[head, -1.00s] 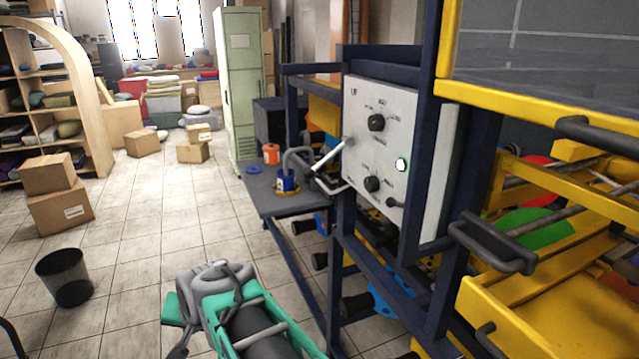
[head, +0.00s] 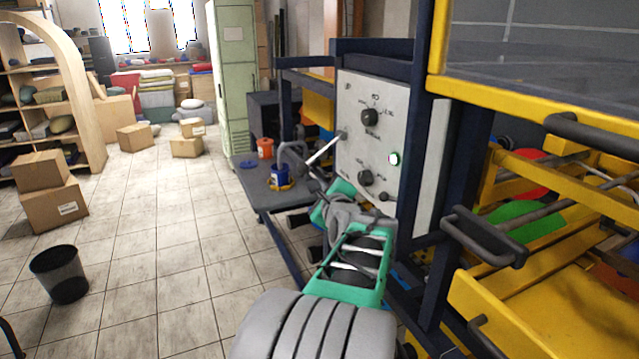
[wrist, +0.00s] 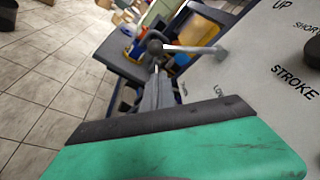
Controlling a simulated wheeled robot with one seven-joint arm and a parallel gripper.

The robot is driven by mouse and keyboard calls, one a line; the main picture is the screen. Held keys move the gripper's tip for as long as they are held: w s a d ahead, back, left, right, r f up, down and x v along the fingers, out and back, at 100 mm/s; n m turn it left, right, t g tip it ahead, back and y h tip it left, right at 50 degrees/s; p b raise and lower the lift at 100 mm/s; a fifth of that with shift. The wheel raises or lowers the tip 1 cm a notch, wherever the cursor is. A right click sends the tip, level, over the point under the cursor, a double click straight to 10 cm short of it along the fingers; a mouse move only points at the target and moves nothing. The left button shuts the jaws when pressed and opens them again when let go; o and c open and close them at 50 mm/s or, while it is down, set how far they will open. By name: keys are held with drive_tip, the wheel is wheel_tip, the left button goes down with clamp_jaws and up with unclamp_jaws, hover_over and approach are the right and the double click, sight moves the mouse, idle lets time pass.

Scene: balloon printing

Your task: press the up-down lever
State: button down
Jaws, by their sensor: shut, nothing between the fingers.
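The up-down lever (head: 325,149) is a light metal rod sticking out from the pale control panel (head: 372,88), slanting down to the left. In the wrist view the lever (wrist: 190,49) ends in a dark round knob, and the word UP is printed on the panel above its base. My gripper (head: 316,185) is just below the lever's outer end in the head view. In the wrist view my gripper (wrist: 157,78) is shut, with its narrow dark fingers pointing toward the knob. Whether the fingertips touch the knob cannot be told.
The panel also carries dark dials (head: 370,117) and a lit white-green button (head: 394,159). A side shelf (head: 262,197) behind the lever holds a blue pot (head: 280,176) and an orange pot (head: 265,148). Dark blue frame posts stand close around the panel.

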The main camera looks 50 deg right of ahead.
sight(321, 153)
drive_tip(key=p+x, duration=0.1)
drive_tip(key=x, duration=0.7)
drive_tip(key=shift+w+p, duration=0.2)
drive_tip(key=shift+p, duration=0.15)
drive_tip(key=shift+d, duration=0.15)
